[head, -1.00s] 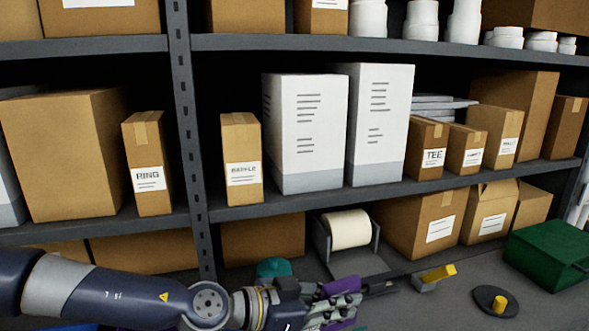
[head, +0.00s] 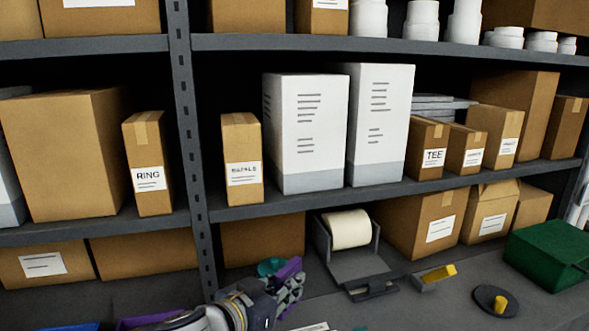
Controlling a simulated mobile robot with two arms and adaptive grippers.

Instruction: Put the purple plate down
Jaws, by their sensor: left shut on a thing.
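My left gripper (head: 286,297) is low in the middle of the head view, above the bench. It is shut on the purple plate (head: 291,267), of which a small tilted part shows at the fingers. The fingers and the picture's lower part hide the rest of the plate. I cannot tell whether the plate touches the bench. My right gripper is not in view.
A teal round thing (head: 270,266) is just behind the gripper. A dispenser with a white roll (head: 349,229) stands to the right, then a yellow-topped block (head: 439,274), a black disc with a yellow knob (head: 496,302) and a green box (head: 548,255). A purple edge (head: 150,319) shows lower left. Loaded shelves stand behind.

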